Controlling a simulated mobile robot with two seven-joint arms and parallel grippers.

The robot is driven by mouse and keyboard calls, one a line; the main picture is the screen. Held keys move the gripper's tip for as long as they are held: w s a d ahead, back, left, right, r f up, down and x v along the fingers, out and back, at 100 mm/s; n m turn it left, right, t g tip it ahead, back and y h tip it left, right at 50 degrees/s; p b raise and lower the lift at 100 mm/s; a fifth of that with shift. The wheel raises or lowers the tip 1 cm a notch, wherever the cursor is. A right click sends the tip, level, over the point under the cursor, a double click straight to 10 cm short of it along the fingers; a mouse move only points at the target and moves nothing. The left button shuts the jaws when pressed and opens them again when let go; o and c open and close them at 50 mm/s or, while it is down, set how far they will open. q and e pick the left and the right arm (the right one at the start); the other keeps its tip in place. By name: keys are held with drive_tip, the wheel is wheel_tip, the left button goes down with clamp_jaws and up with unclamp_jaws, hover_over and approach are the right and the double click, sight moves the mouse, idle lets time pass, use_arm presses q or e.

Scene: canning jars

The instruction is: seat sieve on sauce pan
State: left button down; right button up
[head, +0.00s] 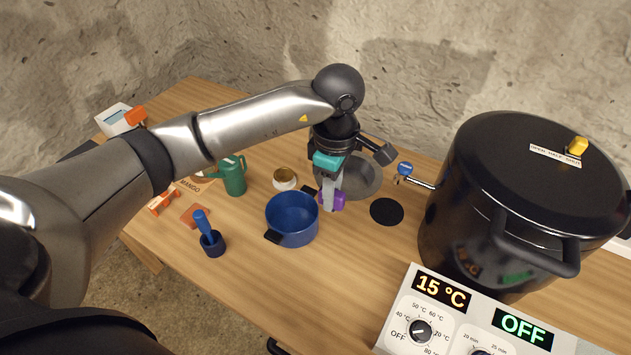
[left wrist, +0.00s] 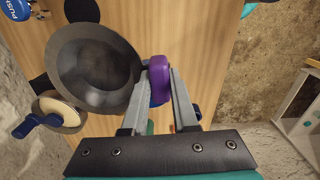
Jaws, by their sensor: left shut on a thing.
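The sieve (head: 364,180) is a grey bowl with a dark inside and a purple handle (head: 339,200). My left gripper (head: 331,198) is shut on the purple handle, which sits between its fingertips in the left wrist view (left wrist: 160,75). The sieve bowl (left wrist: 95,72) lies to the left of the fingers there. In the head view the bowl is behind the gripper and partly hidden by it; I cannot tell whether it touches the table. The blue sauce pan (head: 291,215) stands open on the table, left and in front of the gripper. My right gripper is not in view.
A large black pot (head: 470,235) with a tap (head: 404,168) stands on the right. A black disc (head: 386,211) lies between it and the gripper. A cream jar (head: 285,179), green can (head: 233,176) and blue tool in a cup (head: 211,242) stand around the pan.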

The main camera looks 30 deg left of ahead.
use_arm(q)
drive_tip(key=n+p, duration=0.1)
drive_tip(key=n, duration=0.2)
drive_tip(key=a+f+n+p, duration=0.1)
drive_tip(key=n, duration=0.2)
drive_tip(key=a+f+n+p, duration=0.1)
drive_tip(key=n+p, duration=0.1)
drive_tip(key=n, duration=0.1)
drive_tip(key=shift+w+a, duration=0.1)
drive_tip(key=shift+w, duration=0.25)
drive_tip(key=n, duration=0.1)
drive_tip(key=f+n+p, duration=0.1)
drive_tip(key=a+n, duration=0.1)
drive_tip(key=n, duration=0.1)
drive_tip(key=shift+s+a+f, duration=0.1)
drive_tip(key=shift+s+f, duration=0.05)
drive_tip(key=shift+f, duration=0.2)
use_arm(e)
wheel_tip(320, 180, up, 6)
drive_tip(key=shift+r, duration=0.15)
use_arm(q)
wheel_tip(320, 180, down, 6)
drive_tip(key=b, duration=0.4)
drive_tip(key=shift+b, duration=0.4)
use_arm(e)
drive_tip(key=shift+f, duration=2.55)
